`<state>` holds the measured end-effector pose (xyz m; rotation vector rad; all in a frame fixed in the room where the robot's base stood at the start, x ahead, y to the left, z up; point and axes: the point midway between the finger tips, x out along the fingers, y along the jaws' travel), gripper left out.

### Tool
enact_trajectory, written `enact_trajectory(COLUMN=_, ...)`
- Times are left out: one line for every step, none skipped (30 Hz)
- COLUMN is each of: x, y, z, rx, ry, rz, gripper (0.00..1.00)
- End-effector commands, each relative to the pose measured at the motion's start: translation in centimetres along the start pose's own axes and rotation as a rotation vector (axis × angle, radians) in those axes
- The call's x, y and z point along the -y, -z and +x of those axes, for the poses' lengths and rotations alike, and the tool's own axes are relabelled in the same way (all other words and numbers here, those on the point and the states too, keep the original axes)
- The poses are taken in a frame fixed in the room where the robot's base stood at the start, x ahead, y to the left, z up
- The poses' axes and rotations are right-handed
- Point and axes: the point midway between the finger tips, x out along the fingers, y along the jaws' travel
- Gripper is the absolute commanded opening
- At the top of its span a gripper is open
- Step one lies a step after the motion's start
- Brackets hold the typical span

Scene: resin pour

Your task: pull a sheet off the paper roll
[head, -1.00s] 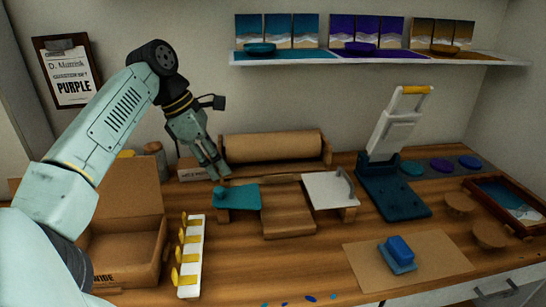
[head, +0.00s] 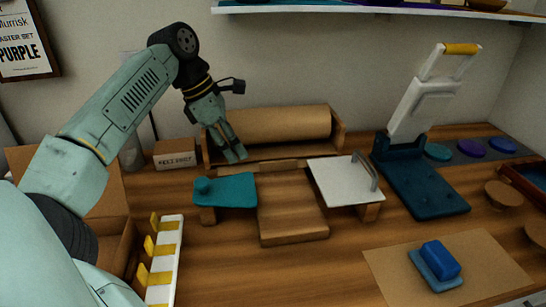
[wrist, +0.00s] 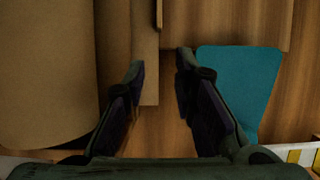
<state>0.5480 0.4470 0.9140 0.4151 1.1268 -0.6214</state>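The brown paper roll (head: 285,125) lies in a wooden holder (head: 339,133) against the back wall. It shows large at the left of the wrist view (wrist: 45,70). My gripper (head: 237,155) is in front of the left part of the roll, pointing down. In the wrist view my gripper (wrist: 161,70) is open, with a clear gap between its fingers. A narrow brown strip (wrist: 146,50) beside the roll reaches into that gap; I cannot tell whether it is the paper's free edge or the holder. No finger visibly closes on it.
A teal plate (head: 230,190) and a white plate with a handle (head: 340,182) flank a wooden block (head: 288,207) in front of the roll. A small box (head: 174,154) stands left of the holder. A blue press (head: 425,188) stands to the right.

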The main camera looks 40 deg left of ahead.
Motion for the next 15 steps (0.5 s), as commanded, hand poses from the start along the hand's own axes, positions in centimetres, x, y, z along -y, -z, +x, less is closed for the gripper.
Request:
enact_trajectory(x=0.0, y=-1.3, z=0.2, rx=-0.002, ry=0.002, rz=0.006, gripper=0.25)
enact_trajectory(x=0.0, y=-1.9, z=0.5, rx=-0.001, ry=0.002, rz=0.005, gripper=0.25)
enact_trajectory(x=0.1, y=-2.7, z=0.8, rx=-0.002, ry=0.002, rz=0.006, gripper=0.25)
enact_trajectory(x=0.0, y=-3.3, z=1.1, rx=-0.002, ry=0.001, rz=0.005, gripper=0.25)
enact_trajectory(x=0.0, y=-3.9, z=1.3, rx=-0.002, ry=0.002, rz=0.005, gripper=0.25)
enact_trajectory(x=0.1, y=-4.7, z=1.7, rx=-0.002, ry=0.002, rz=0.006, gripper=0.25)
enact_trajectory(x=0.0, y=-5.4, z=1.9, rx=-0.002, ry=0.001, rz=0.005, gripper=0.25)
enact_trajectory(x=0.1, y=-5.9, z=2.1, rx=-0.002, ry=0.001, rz=0.005, gripper=0.25)
enact_trajectory(x=0.1, y=-6.7, z=2.5, rx=-0.002, ry=0.001, rz=0.005, gripper=0.25)
enact_trajectory(x=0.0, y=-6.7, z=3.1, rx=-0.001, ry=0.002, rz=0.001, gripper=0.25)
enact_trajectory(x=0.1, y=-6.5, z=3.8, rx=-0.001, ry=0.004, rz=0.000, gripper=0.25)
enact_trajectory(x=0.1, y=-6.5, z=4.5, rx=0.000, ry=0.002, rz=0.000, gripper=0.25)
enact_trajectory(x=0.1, y=-6.5, z=5.0, rx=0.000, ry=0.003, rz=0.000, gripper=0.25)
enact_trajectory(x=0.1, y=-6.5, z=5.4, rx=0.001, ry=0.003, rz=0.001, gripper=0.25)
enact_trajectory(x=0.1, y=-6.5, z=5.9, rx=0.001, ry=0.002, rz=0.001, gripper=0.25)
